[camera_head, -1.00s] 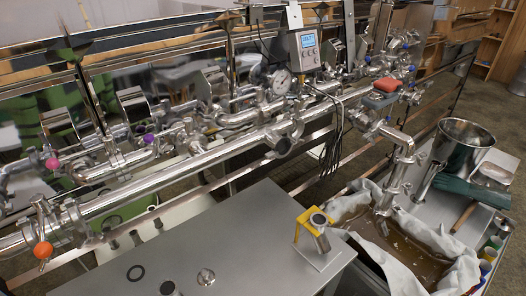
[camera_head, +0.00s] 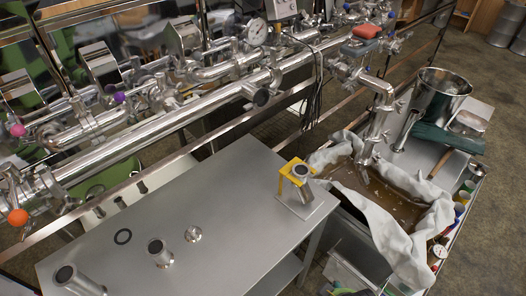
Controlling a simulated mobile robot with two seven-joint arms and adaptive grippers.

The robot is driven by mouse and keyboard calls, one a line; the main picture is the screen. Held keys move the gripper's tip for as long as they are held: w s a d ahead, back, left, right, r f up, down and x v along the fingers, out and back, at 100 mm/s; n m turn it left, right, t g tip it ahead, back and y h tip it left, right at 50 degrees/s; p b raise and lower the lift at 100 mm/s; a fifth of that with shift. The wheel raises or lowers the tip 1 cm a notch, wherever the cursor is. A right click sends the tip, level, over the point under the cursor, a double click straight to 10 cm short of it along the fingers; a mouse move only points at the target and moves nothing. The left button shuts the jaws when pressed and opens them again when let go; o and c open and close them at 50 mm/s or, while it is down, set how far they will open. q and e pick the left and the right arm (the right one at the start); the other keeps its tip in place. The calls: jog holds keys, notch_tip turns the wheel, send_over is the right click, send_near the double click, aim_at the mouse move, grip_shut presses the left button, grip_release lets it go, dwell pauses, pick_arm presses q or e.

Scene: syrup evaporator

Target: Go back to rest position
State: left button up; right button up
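Neither of my grippers shows in the head view, and no part of my arms can be made out. A grey metal table (camera_head: 215,200) stands in front of me. A yellow bracket (camera_head: 290,177) with a tilted steel tube stands at the table's right end.
Steel piping (camera_head: 160,125) runs along the back. Right of the table, a cloth-lined basin (camera_head: 397,235) holds brown liquid under a spout (camera_head: 373,130). A steel bucket (camera_head: 440,92) stands behind it. Floor (camera_head: 500,100) is open at the far right.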

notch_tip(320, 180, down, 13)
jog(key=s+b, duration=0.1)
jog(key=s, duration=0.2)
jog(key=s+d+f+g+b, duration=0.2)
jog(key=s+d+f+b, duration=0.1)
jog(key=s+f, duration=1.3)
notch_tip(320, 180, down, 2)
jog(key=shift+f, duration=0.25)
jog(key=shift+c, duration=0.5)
